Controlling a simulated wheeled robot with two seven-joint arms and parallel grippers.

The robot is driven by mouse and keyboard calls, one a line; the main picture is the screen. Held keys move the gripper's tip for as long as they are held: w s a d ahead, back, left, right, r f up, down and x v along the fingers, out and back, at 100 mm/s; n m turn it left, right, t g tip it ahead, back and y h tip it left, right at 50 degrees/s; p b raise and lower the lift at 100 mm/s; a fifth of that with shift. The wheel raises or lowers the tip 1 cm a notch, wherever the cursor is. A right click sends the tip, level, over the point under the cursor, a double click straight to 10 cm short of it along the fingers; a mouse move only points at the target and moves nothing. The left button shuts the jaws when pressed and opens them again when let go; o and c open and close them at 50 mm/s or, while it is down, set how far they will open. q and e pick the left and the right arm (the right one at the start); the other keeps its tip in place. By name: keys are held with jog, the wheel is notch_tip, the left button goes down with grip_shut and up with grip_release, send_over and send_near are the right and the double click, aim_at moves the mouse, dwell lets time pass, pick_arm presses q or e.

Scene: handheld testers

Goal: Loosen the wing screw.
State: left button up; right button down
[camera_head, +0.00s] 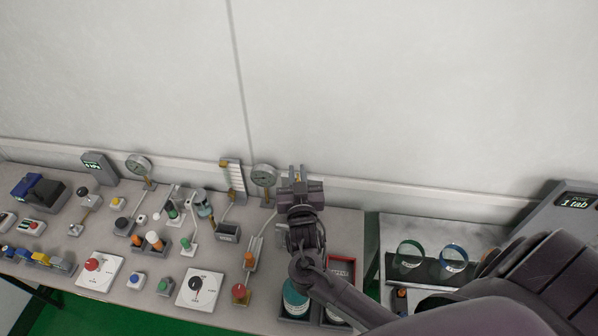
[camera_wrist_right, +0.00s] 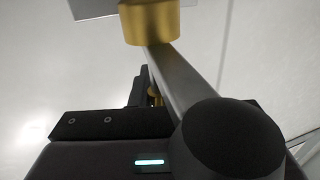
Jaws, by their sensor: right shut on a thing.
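My right gripper (camera_head: 297,174) is at the back edge of the bench, just right of a round gauge, and is shut. Brass-coloured parts show at its tips. In the right wrist view, a grey bar (camera_wrist_right: 181,82) runs up to a thick brass collar (camera_wrist_right: 151,22) with a grey plate above. A small brass piece (camera_wrist_right: 155,96) shows beside the bar, at the dark jaws; it looks like the wing screw, but most of it is hidden. A black round knob (camera_wrist_right: 235,142) fills the lower right. My left gripper is not in view.
A round gauge (camera_head: 264,176) and a yellow-marked upright (camera_head: 232,178) stand close left of the gripper. Several testers, including a white dial box (camera_head: 200,291), crowd the bench. A red tray (camera_head: 342,268) lies under my right arm. The wall is close behind.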

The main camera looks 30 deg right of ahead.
jog(key=a+n+g+y+b, duration=0.1)
jog(key=n+g+y+b, duration=0.1)
jog(key=n+y, duration=0.3)
jog(key=a+n+g+y+b, duration=0.1)
jog(key=n+g+y+b, duration=0.2)
jog(key=y, duration=0.7)
jog(key=s+a+f+n+g+y+b, duration=0.1)
jog(key=n+g+y+b, duration=0.1)
jog(key=n+y+b, duration=0.4)
jog(key=shift+n+y, duration=0.7)
jog(key=shift+n, duration=0.5)
jog(key=n+g+y+b, duration=0.1)
jog(key=n+g+b, duration=0.1)
jog(key=b, duration=0.4)
jog(key=s+n+g+b, duration=0.1)
jog(key=n+g+b, duration=0.1)
jog(key=g+b, duration=0.2)
jog(key=n+g+y+b, duration=0.1)
jog(key=g+b, duration=0.2)
jog(key=b, duration=0.4)
jog(key=shift+s+a+r+n+y+b, duration=0.2)
jog(key=shift+a+r+n+y+b, duration=0.1)
jog(key=shift+r+n, duration=0.1)
